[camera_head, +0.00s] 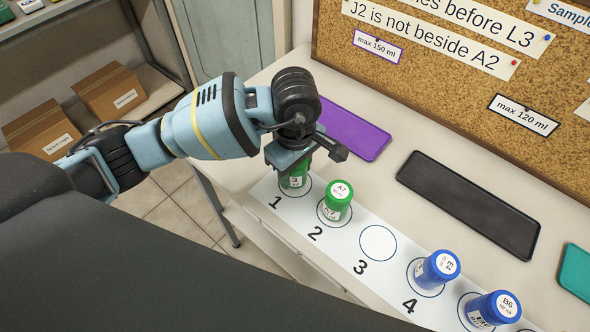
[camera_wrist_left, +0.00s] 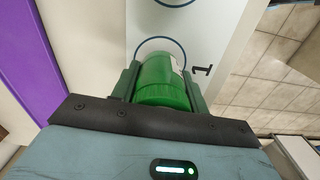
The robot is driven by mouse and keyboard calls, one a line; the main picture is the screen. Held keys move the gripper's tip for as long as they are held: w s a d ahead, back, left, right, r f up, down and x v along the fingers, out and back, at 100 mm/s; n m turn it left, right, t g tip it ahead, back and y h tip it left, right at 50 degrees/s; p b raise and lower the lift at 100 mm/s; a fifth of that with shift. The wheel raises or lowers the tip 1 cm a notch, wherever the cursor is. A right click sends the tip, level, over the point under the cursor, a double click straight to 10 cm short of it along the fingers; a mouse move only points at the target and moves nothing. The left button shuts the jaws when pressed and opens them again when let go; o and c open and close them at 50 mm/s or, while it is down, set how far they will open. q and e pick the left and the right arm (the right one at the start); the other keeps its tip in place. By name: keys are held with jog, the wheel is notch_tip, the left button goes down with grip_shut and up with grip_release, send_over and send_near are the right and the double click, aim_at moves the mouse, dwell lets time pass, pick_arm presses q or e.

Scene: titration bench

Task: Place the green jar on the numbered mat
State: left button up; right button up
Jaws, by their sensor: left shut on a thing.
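A green jar (camera_head: 295,178) is in my left gripper (camera_head: 300,158) at circle 1 of the numbered mat (camera_head: 352,241). In the left wrist view the jar (camera_wrist_left: 164,82) lies between the two fingers of the gripper (camera_wrist_left: 160,88), with the circle outline just past it. The gripper hides the jar's top in the head view. I cannot tell whether its base touches the mat. A second green jar labelled A7 (camera_head: 337,200) stands on circle 2. Circle 3 is empty. My right gripper is not in view.
Blue jars stand on the circle marked 4 (camera_head: 438,269) and the circle beyond it (camera_head: 493,310). A purple tray (camera_head: 352,130), a black tray (camera_head: 470,205) and a teal tray (camera_head: 577,272) lie behind the mat. A cork board (camera_head: 440,75) with notes rises at the back.

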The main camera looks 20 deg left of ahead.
pick_arm(q)
jog(key=shift+f, duration=0.55)
jog(key=shift+f, duration=0.1)
jog(key=o, duration=1)
notch_tip(320, 180, up, 12)
jog(key=shift+r, duration=0.1)
